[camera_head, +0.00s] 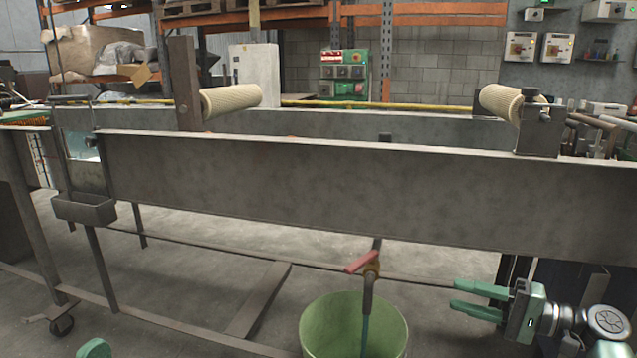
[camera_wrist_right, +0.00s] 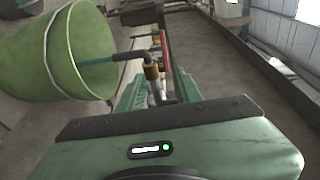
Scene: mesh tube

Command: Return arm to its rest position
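My right gripper (camera_head: 457,295) is at the lower right of the head view. Its two green fingers point left and stand apart with nothing between them. It is to the right of the green bucket (camera_head: 335,325) and below the long grey trough (camera_head: 330,185), clear of both. In the right wrist view, the green fingers (camera_wrist_right: 158,90) reach ahead, with the valve and its hose beyond them. A rounded green piece at the bottom left of the head view looks like part of my left arm. My left gripper itself does not show.
A valve with a red handle (camera_head: 362,261) hangs under the trough, and its hose runs down into the bucket. Two mesh-like rolls (camera_head: 232,98) (camera_head: 500,101) rest above the trough. A small metal tray (camera_head: 85,212) hangs at its left end. Steel frame legs stand below.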

